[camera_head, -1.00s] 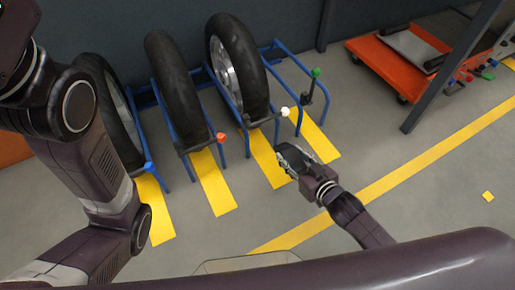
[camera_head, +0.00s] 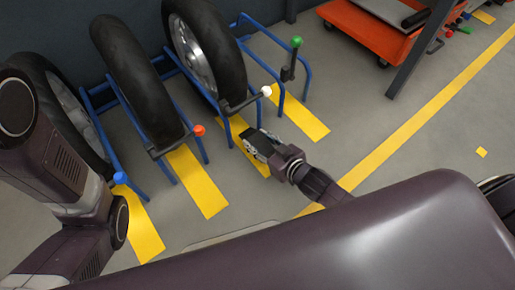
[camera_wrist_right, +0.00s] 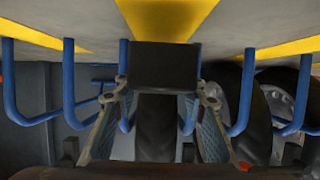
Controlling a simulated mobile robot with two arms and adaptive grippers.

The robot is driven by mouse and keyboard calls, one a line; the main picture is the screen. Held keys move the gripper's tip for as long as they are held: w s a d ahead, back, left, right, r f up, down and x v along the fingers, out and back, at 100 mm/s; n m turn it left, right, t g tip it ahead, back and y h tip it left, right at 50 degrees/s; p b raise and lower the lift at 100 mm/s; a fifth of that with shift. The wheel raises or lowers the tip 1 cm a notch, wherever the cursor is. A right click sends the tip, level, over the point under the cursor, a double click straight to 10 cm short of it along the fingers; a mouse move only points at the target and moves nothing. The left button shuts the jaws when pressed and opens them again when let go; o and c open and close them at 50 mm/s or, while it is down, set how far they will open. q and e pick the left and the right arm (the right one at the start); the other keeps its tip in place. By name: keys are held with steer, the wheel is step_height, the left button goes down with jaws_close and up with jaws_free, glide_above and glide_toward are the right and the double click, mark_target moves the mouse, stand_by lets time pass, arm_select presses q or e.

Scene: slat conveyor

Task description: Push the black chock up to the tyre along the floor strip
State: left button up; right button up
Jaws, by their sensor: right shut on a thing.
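The black chock shows as a dark block (camera_wrist_right: 163,65) at the fingertips in the right wrist view. My right gripper (camera_head: 261,145) is shut on it, low over the yellow floor strip (camera_head: 237,128) of the bay with the white knob. In the head view the fingers largely hide the chock. The tyre (camera_head: 207,55) of that bay stands upright in its blue rack, beyond the chock. A stretch of yellow strip shows between chock and tyre in the head view. I cannot tell whether the chock touches the floor. My left gripper is out of view.
Bays with an orange knob (camera_head: 199,130) and a blue knob (camera_head: 120,178) lie to the left. A lever with a green knob (camera_head: 297,42) stands to the right. An orange cart (camera_head: 370,35) and dark post are farther right.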

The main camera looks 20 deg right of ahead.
mark_target(258, 146)
step_height(258, 146, down, 3)
steer(key=b, duration=0.2)
steer(key=shift+f+b, duration=0.2)
steer(key=shift+b, duration=0.1)
steer(key=shift+r, duration=0.1)
steer(key=o, duration=1.3)
steer(key=shift+o, duration=0.2)
